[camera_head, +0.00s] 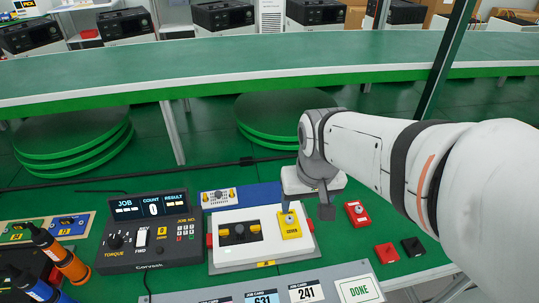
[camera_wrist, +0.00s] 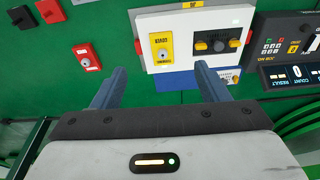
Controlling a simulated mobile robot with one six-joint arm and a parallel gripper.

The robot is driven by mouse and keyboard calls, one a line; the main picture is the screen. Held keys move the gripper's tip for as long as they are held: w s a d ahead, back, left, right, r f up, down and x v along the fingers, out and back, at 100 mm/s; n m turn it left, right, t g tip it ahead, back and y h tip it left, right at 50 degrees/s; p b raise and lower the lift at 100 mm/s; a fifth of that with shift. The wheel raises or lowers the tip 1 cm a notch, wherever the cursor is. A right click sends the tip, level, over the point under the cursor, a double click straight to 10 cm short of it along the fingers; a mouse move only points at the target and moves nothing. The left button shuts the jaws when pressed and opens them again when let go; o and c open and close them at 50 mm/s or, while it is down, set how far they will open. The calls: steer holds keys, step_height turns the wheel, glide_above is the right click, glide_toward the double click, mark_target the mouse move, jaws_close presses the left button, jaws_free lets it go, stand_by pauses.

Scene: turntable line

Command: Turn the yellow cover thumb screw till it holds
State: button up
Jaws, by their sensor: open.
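The yellow cover (camera_head: 291,229) lies on the right part of the white fixture box (camera_head: 228,256). It also shows in the wrist view (camera_wrist: 160,38), with its label upside down. A small grey thumb screw (camera_wrist: 162,53) sits on the cover. My gripper (camera_head: 306,208) is above the right side of the fixture, and one finger partly overlaps the screw area in the head view. In the wrist view my gripper (camera_wrist: 160,70) has its two blue-grey fingers wide apart, with nothing between them. The cover and screw lie beyond the fingertips, untouched as far as I can tell.
A red plate with a grey knob (camera_head: 357,213) lies right of the fixture. A red block (camera_head: 386,253) and a black block (camera_head: 413,247) lie farther right. A torque console (camera_head: 150,240) stands left, a blue plate (camera_head: 262,193) behind. Screwdrivers (camera_head: 60,255) stand at far left.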

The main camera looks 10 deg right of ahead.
mark_target(289, 218)
steer(key=w+f+g+b, duration=0.1)
steer(key=w+f, duration=0.4)
steer(key=w+f+m+g+b, duration=0.1)
steer(key=w+f, duration=0.5)
steer(key=shift+d+f+b, duration=0.1)
steer(key=shift+f+b, duration=0.1)
steer(key=shift+b, duration=0.2)
steer(key=c, duration=0.5)
step_height(289, 218, down, 8)
steer(key=shift+r, duration=0.1)
jaws_close()
